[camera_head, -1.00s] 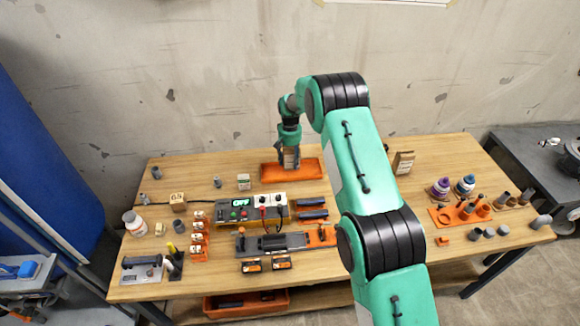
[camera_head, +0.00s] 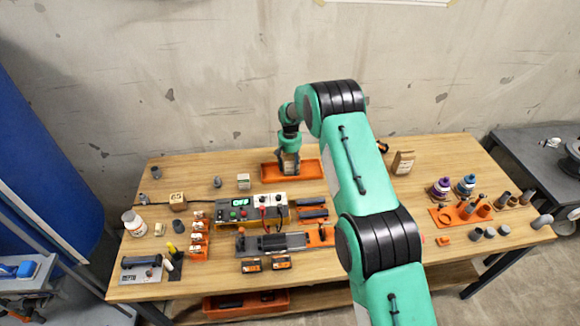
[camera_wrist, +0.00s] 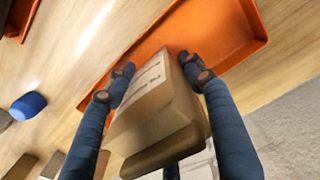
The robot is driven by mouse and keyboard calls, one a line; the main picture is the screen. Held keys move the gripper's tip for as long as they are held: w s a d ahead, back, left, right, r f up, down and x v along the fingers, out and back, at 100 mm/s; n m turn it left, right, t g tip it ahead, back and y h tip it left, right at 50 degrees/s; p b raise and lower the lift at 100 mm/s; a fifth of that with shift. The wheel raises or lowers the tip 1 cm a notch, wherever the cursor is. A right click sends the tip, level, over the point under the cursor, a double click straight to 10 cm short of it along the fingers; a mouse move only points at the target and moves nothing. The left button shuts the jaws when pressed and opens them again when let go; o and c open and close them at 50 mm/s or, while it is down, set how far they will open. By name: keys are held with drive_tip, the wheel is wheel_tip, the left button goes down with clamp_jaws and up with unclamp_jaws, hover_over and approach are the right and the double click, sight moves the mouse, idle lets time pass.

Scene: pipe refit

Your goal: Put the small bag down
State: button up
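The small bag (camera_wrist: 152,108) is a tan paper packet with printed lettering. In the wrist view it sits between the two blue fingers of my gripper (camera_wrist: 158,76), with a fingertip against each side. In the head view my gripper (camera_head: 289,165) points down over the orange tray (camera_head: 311,171) at the back of the workbench, and its fingers mostly hide the bag. The tray also shows in the wrist view (camera_wrist: 225,32), just beyond the bag. Whether the bag's bottom touches the tray floor cannot be told.
Another brown bag (camera_head: 403,162) stands on the bench right of my arm. A control box with a lit display (camera_head: 239,203) lies in front. Bare wood (camera_head: 215,165) is left of the tray.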

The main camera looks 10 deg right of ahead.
drive_tip(key=shift+r, duration=0.15)
wheel_tip(320, 180, up, 12)
drive_tip(key=shift+p, duration=0.75)
idle(0.6)
